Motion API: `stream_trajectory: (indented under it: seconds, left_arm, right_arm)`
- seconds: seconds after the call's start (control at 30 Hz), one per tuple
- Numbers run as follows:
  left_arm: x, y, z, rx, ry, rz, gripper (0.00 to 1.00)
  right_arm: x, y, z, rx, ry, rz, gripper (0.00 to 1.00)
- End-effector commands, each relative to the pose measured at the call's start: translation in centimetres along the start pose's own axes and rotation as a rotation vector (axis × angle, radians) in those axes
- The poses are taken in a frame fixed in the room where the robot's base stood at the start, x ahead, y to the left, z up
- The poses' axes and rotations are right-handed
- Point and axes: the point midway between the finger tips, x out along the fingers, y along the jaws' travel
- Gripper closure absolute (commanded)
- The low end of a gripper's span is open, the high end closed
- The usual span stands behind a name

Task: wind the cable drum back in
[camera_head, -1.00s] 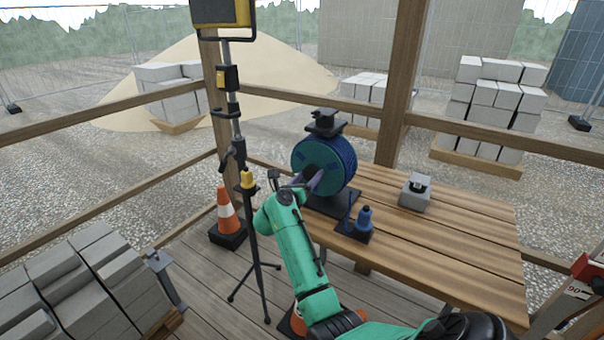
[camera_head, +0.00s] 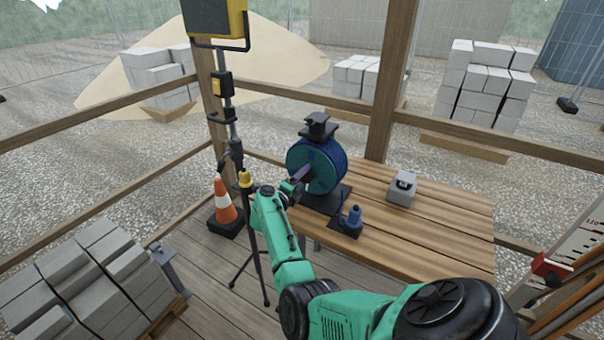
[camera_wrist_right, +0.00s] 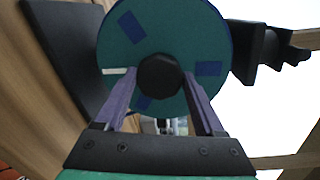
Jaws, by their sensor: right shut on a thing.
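The cable drum (camera_head: 333,162) stands on a dark base on the wooden table, blue with a teal side face. Its teal face with blue patches fills the upper middle of the right wrist view (camera_wrist_right: 180,30). My right gripper (camera_head: 305,173) reaches the drum's near left side. In the right wrist view its two purple fingers (camera_wrist_right: 160,88) are shut on a dark, many-sided knob (camera_wrist_right: 159,74) in front of the face. The fingers hide part of the face. My left gripper is not in view.
A blue plug-like piece (camera_head: 353,217) and a grey block-shaped item (camera_head: 402,189) sit on the wooden table (camera_head: 450,230). A lamp tripod (camera_head: 247,205) and an orange-white cone (camera_head: 224,203) stand left of the arm. Grey blocks (camera_head: 85,270) lie at lower left.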

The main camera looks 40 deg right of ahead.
Motion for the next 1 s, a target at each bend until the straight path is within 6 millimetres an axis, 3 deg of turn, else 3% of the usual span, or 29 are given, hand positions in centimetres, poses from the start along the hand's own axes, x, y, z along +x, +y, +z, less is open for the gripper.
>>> stream_trajectory:
  seconds: [0.4, 1.0]
  left_arm:
    - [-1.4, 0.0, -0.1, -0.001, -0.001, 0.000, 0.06]
    - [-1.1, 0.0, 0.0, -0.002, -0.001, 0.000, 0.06]
  right_arm:
    - [0.0, 0.1, 0.0, -0.392, 0.040, 0.007, 1.00]
    - [0.1, 0.2, 0.0, -0.957, 0.097, 0.011, 1.00]
